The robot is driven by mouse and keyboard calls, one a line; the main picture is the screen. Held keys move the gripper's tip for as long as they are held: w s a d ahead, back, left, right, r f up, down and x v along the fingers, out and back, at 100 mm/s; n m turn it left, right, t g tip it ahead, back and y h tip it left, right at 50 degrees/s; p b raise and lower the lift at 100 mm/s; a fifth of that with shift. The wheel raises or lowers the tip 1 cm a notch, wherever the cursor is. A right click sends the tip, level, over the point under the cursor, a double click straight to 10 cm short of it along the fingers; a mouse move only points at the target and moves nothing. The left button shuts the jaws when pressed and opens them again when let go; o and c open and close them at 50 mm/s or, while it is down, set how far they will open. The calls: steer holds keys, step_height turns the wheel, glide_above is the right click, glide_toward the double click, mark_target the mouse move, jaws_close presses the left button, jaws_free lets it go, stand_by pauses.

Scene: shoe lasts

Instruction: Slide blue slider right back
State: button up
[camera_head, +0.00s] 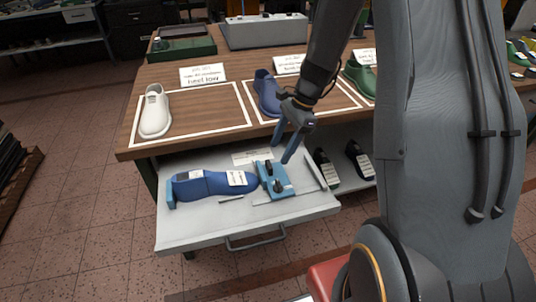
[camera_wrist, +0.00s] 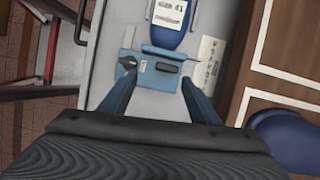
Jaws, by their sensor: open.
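The blue slider (camera_head: 274,181) is a light-blue block with dark knobs on a white pull-out tray (camera_head: 185,232). It stands at the right end of a dark-blue shoe last (camera_head: 212,184) with white labels; I cannot tell whether they touch. In the wrist view the slider (camera_wrist: 150,71) lies just beyond my fingertips, and the last (camera_wrist: 173,25) is above it. My gripper (camera_head: 284,146) is open and empty, above the right part of the tray. In the wrist view its two blue fingers (camera_wrist: 158,83) reach toward the slider's two ends; contact is unclear.
The wooden table (camera_head: 215,75) above the tray bears a white shoe (camera_head: 154,112), a blue shoe (camera_head: 267,93) and a green shoe (camera_head: 360,78). Dark lasts (camera_head: 326,169) lie right of the slider. The tray has a front handle (camera_head: 256,238).

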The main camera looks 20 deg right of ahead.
mark_target(275, 177)
steer(key=shift+m, duration=0.5)
steer(key=shift+w+p+x, duration=0.25)
steer(key=shift+x, duration=1.1)
steer(key=shift+w+p+x, duration=0.2)
steer(key=shift+p+x, duration=0.1)
steer(key=shift+x, duration=1.05)
steer(key=shift+w+p+x, duration=0.25)
steer(key=shift+x, duration=1.1)
